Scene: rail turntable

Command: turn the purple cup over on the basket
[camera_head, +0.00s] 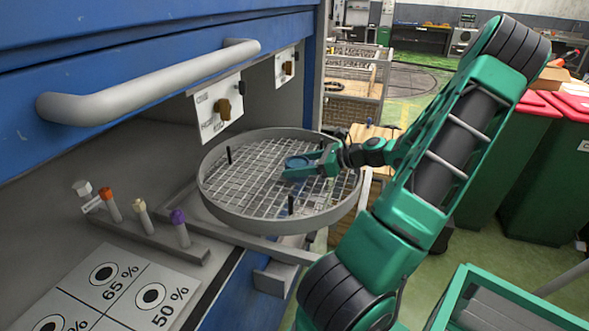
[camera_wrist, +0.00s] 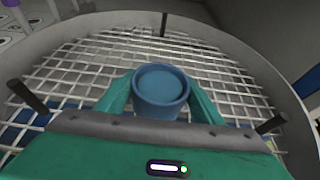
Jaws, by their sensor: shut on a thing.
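A round grey wire-mesh basket (camera_head: 232,212) with a thick rim stands beside the blue cabinet; its rim also curves around the wrist view (camera_wrist: 262,62). My gripper (camera_head: 302,165) is over the mesh, its green fingers shut on a small blue cup. The cup (camera_wrist: 160,88) sits between the fingertips in the wrist view, with a round rim and a recessed face towards the camera. It looks blue, and no purple cup shows. The fingers partly hide it in the head view. I cannot tell whether it touches the mesh.
Several short black posts (camera_head: 291,205) stand up in the basket. A rack with orange, cream and purple-capped tubes (camera_head: 180,228) lies at left, near percent-marked cards (camera_head: 122,285). The cabinet's grey handle (camera_head: 150,85) overhangs at upper left. Green bins (camera_head: 545,165) stand at right.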

